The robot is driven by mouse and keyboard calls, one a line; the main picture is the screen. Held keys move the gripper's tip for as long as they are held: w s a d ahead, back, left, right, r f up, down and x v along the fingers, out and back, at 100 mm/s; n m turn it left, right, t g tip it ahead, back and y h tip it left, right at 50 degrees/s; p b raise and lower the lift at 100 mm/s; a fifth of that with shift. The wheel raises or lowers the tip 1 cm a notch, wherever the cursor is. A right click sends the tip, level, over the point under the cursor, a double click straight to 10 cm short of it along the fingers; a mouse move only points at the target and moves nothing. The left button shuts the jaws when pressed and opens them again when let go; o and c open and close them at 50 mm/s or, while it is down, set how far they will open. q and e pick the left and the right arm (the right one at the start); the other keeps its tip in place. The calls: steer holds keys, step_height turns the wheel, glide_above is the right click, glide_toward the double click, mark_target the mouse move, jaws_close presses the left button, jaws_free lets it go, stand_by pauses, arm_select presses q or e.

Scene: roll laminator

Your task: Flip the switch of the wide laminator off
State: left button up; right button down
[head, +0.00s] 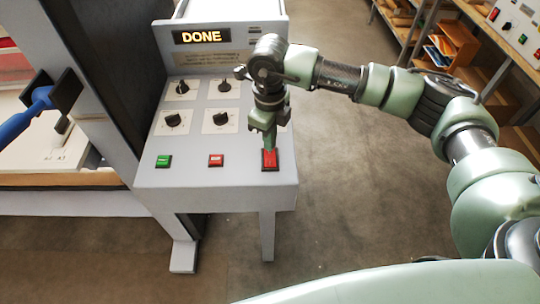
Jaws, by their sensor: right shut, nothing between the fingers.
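The laminator's control panel (190,148) fills the middle left of the head view. Its display (201,37) reads "DONE". A red rocker switch (269,163) in a dark frame sits at the panel's front right corner. My right gripper (269,150) points down over this switch, with its shut, empty fingertips at the switch's far edge. I cannot tell whether they touch it, and the fingers hide its far part. A green button (163,161) and a red button (216,160) lie to the left. My left gripper is not in view.
Several black knobs (174,119) stand on the panel behind the buttons. The laminator's frame and a blue-handled part (30,114) are at the left. Wooden shelves (455,40) stand at the back right. The floor (325,190) right of the panel is clear.

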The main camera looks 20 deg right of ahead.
steer(key=shift+f, duration=0.1)
stand_by(0.4)
steer(key=shift+f+b, duration=0.9)
stand_by(0.4)
steer(key=shift+r+p, duration=1.45)
steer(key=shift+r, duration=2.15)
steer(key=shift+s+f, duration=0.1)
steer(key=shift+f, duration=0.05)
